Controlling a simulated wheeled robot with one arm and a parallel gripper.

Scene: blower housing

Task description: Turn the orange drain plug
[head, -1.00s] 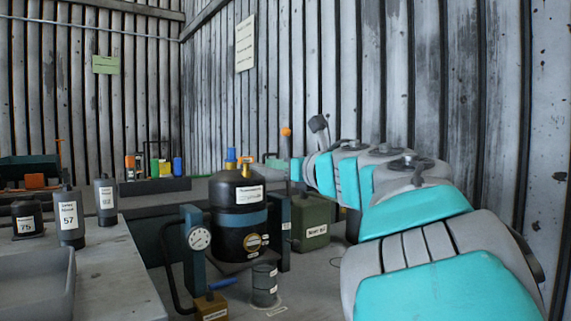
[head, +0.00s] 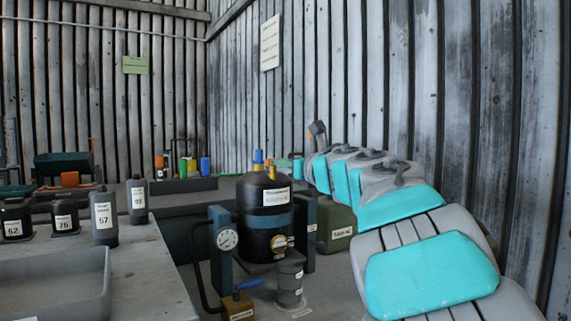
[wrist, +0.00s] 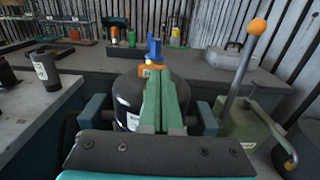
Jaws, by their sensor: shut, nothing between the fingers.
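In the wrist view, the green fingers of my gripper (wrist: 165,82) are shut and empty, in front of the tank (wrist: 128,92). An orange part (wrist: 151,70) shows just beyond the fingertips, partly hidden by them. I cannot tell whether they touch.
A blue post with a gauge (head: 227,238) stands left of the tank. A green box (head: 336,230) is to its right. In the wrist view, a lever with an orange knob (wrist: 257,27) rises on the right. Grey bottles (head: 104,216) and a tray (head: 60,280) occupy the left table.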

